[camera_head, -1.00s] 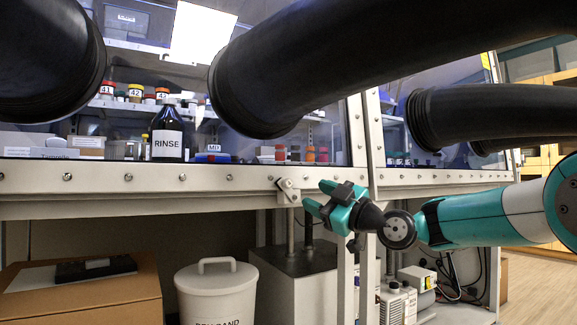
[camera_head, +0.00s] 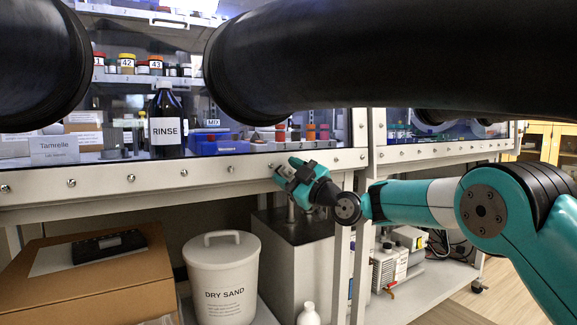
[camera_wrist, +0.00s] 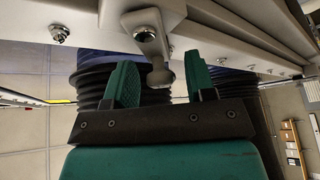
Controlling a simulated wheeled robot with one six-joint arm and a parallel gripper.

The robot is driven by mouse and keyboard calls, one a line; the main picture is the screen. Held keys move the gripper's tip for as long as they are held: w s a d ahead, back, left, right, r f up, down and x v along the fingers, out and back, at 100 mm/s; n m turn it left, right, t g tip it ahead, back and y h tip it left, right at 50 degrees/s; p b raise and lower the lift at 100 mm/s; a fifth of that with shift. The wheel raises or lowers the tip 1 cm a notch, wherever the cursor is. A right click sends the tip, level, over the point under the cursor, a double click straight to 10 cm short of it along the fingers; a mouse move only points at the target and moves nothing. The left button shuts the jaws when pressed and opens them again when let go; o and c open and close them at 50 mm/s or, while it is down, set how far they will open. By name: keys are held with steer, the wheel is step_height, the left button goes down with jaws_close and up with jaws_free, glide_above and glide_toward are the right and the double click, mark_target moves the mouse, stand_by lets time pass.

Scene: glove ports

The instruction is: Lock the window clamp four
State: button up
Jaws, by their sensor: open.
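The window clamp (camera_wrist: 150,32) is a pale metal lever on a bolted pivot at the frame rail in the wrist view. Its rounded end hangs down from the rail. My gripper (camera_wrist: 161,78) is open, with one green finger on each side of that end. Gaps show between the lever end and both fingers. In the head view my gripper (camera_head: 286,172) is up at the rail and largely covers the clamp. No clamp number is readable.
Large black glove sleeves (camera_head: 400,60) hang across the upper head view, above my arm. The white rail (camera_head: 130,178) carries several bolts. Below stand a DRY SAND bin (camera_head: 222,275) and a cardboard box (camera_head: 85,285). Open floor lies at lower right.

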steer(key=c, duration=0.9)
steer(key=shift+w+d+r+m+t+h+b, duration=0.15)
steer(key=shift+m+t, duration=0.25)
steer(key=shift+m, duration=0.25)
steer(key=shift+d+r+m+t+h+b, duration=0.1)
steer(key=shift+m+t, duration=0.3)
steer(key=shift+m, duration=0.2)
steer(key=shift+w+d+r+m+t+h+b, duration=0.15)
steer(key=shift+m+t, duration=0.25)
steer(key=shift+m, duration=0.25)
steer(key=m, duration=0.1)
steer(key=m+t, duration=0.1)
steer(key=m+h+p, duration=0.1)
steer(key=shift+w+d+r+m+t, duration=0.15)
steer(key=shift+w+d+m+t, duration=0.05)
steer(key=shift+d+m+t, duration=0.1)
steer(key=m, duration=0.1)
steer(key=m+t+h+p, duration=0.1)
steer(key=m, duration=0.1)
steer(key=d+m+t+h+p, duration=0.1)
steer(key=shift+w+m, duration=0.3)
steer(key=shift+w, duration=0.05)
steer(key=shift+h, duration=0.4)
